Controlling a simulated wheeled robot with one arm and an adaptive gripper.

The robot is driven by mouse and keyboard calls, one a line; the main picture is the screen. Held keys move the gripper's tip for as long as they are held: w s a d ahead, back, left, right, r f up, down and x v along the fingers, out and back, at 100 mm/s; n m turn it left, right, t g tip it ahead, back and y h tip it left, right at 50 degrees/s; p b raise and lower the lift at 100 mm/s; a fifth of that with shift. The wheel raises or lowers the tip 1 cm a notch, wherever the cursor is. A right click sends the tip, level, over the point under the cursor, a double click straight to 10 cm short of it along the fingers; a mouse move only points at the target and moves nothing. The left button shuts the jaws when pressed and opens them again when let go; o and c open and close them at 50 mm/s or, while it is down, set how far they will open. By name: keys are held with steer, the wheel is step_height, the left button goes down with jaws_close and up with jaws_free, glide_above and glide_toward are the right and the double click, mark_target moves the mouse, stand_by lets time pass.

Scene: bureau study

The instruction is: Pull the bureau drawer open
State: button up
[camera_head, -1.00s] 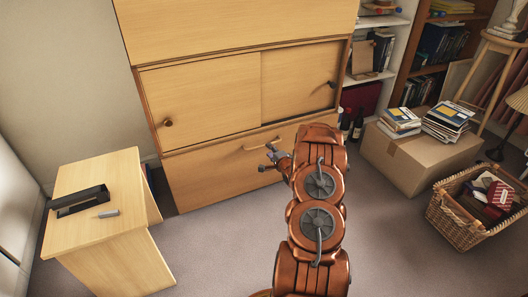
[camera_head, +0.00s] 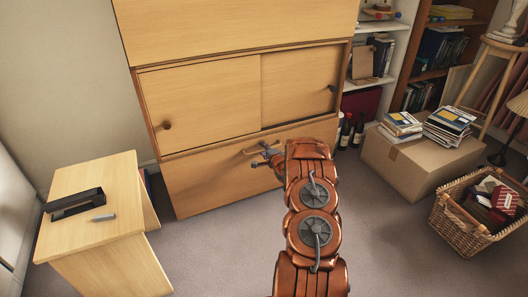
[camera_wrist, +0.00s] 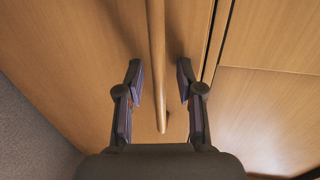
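The bureau drawer (camera_head: 205,182) is the wide wooden front at the bottom of the bureau, and it looks shut. Its bar handle (camera_head: 250,150) is partly hidden by my gripper in the head view. My gripper (camera_head: 263,156) is at the handle, in front of the drawer. In the wrist view the wooden handle (camera_wrist: 157,45) runs between the two dark fingers of my gripper (camera_wrist: 160,80). The fingers are open, with a gap on each side of the bar. I cannot tell how deep the bar sits between them.
Sliding doors (camera_head: 200,100) with knobs are above the drawer. A cardboard box (camera_head: 420,165) with books and a wicker basket (camera_head: 455,225) are at right. Carpet (camera_head: 225,240) is clear in front.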

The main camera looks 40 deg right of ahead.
jaws_close()
stand_by(0.4)
stand_by(0.4)
